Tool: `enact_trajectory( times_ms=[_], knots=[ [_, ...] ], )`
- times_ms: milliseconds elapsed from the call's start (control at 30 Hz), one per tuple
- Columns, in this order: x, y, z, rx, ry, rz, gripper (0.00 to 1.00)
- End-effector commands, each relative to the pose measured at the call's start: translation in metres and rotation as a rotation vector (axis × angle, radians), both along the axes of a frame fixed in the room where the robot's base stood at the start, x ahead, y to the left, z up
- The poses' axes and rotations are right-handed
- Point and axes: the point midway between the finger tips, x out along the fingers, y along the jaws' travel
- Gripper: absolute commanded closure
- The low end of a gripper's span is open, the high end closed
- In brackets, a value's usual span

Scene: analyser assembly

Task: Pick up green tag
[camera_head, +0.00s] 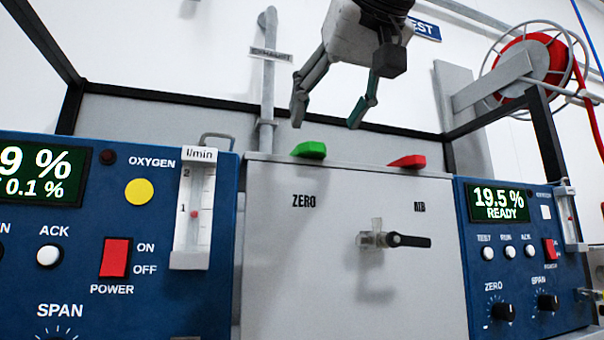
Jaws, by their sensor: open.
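The green tag (309,150) lies on the top edge of a grey box, above the word ZERO. A red tag (407,161) lies on the same top edge to its right, above a second printed label. My gripper (328,122) hangs from the top of the view with its fingers pointing down. Its two fingers are spread apart and nothing is between them. The fingertips appear a little above the green tag, one to its upper left and one to its upper right. How far apart they are in depth is hard to tell.
The grey box (330,265) has a valve with a black handle (408,241) on its front. Blue analyser panels stand at left (70,280) and right (520,262). A black frame bar (230,108) runs behind, and a vertical grey pipe (268,80) stands at the back.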

Motion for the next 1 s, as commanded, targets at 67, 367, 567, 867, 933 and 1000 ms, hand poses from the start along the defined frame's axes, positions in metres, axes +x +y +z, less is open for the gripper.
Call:
enact_trajectory(
  times_ms=[67,367,567,867,933,1000],
  knots=[
    [0.004,0.001,-0.002,0.0,0.0,0.0,0.38],
    [0.032,0.01,-0.017,-0.002,0.003,0.0,0.38],
    [0.049,0.015,-0.024,0.0,0.001,0.0,0.38],
    [0.05,0.015,-0.024,0.0,0.0,0.0,0.52],
    [0.05,0.015,-0.024,0.0,0.0,0.0,0.68],
    [0.05,0.015,-0.024,0.0,0.0,0.0,0.84]
  ],
)
